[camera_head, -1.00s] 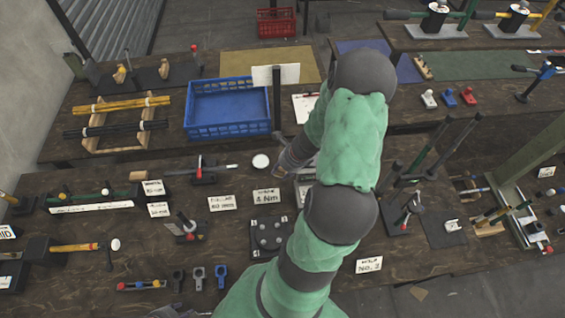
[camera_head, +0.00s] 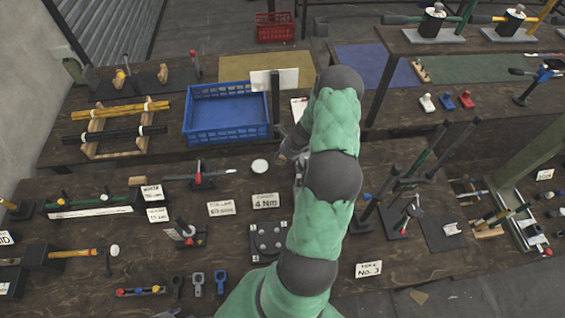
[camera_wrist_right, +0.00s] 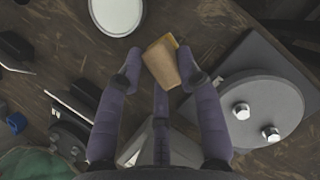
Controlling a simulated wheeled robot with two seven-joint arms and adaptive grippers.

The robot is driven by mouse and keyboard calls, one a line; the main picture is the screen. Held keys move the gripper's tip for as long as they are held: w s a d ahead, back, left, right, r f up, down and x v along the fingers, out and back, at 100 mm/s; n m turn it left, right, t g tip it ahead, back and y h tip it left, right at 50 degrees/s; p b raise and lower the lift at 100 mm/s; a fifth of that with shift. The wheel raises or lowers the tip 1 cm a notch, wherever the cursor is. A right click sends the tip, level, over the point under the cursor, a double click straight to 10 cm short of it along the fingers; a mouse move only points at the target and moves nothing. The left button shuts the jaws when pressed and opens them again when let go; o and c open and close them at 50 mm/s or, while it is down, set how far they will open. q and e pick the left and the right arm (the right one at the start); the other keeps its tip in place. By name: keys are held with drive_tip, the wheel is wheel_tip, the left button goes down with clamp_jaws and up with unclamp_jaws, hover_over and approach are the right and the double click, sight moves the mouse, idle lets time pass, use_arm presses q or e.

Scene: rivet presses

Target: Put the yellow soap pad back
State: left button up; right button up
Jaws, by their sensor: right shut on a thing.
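My right gripper (camera_wrist_right: 163,70) is shut on a small tan block with a yellow edge, which I take to be the yellow soap pad (camera_wrist_right: 160,64); it sits tilted between the fingertips. A white round dish (camera_wrist_right: 115,10) lies just beyond the left fingertip in the wrist view, apart from the pad. In the head view the right gripper (camera_head: 290,150) is over the bench, right of and slightly behind the white dish (camera_head: 260,166); the arm partly hides it, and the pad cannot be made out there. My left gripper is not in view.
A blue crate (camera_head: 228,132) stands behind the dish. A "4 Nm" card (camera_head: 265,201) and a plate with several bolts (camera_head: 268,238) lie in front. A grey round plate with bolts (camera_wrist_right: 252,112) is right of the gripper in the wrist view. Upright levers (camera_head: 425,150) stand to the right.

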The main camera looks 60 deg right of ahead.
sight(282, 162)
drive_tip(key=shift+w+d+f, duration=0.1)
drive_tip(key=shift+d+f, duration=0.1)
drive_tip(key=shift+f, duration=0.15)
wheel_tip(282, 162, down, 3)
drive_tip(key=shift+d+f+b, duration=0.1)
drive_tip(key=shift+b, duration=0.2)
drive_tip(key=o, duration=1)
drive_tip(key=shift+f, duration=0.1)
